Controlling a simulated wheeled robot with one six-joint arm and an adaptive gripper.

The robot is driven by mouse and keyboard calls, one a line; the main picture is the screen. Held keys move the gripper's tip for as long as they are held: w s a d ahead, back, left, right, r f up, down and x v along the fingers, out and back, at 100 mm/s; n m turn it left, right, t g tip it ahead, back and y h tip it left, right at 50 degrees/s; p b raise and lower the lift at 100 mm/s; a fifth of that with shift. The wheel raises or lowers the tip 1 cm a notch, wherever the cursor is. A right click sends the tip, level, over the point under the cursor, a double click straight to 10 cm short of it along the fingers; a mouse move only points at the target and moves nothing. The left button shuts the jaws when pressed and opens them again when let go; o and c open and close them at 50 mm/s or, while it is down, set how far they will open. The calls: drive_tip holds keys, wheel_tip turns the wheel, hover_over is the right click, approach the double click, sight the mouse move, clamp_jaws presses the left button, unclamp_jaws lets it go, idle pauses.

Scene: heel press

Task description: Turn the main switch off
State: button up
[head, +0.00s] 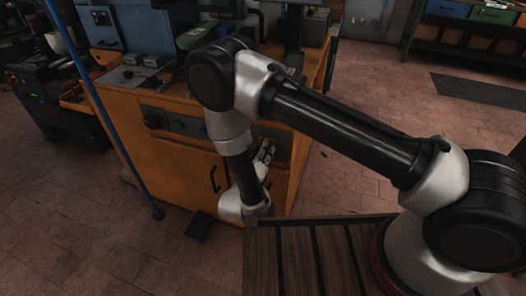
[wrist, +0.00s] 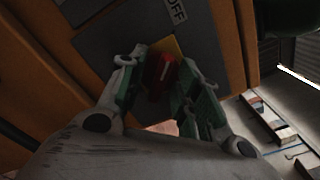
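The main switch is a red handle (wrist: 162,78) with a white mark, on a yellow plate (wrist: 176,46) on a dark panel (wrist: 112,40). A label reading OFF (wrist: 176,11) sits above it in the wrist view. My gripper (wrist: 163,68) has one finger on each side of the red handle, partly closed. The fingers are very near the handle; whether both touch it cannot be made out.
A blue pole (head: 105,110) stands in front of the cabinet at the left. A dark pedal-like block (head: 200,227) lies on the floor near the cabinet's foot. A shelf with blue bins (head: 447,9) is at the back right. The tiled floor between is mostly clear.

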wheel_tip(320, 180, up, 10)
drive_tip(key=shift+r, duration=0.1)
idle(0.4)
drive_tip(key=shift+f, duration=0.2)
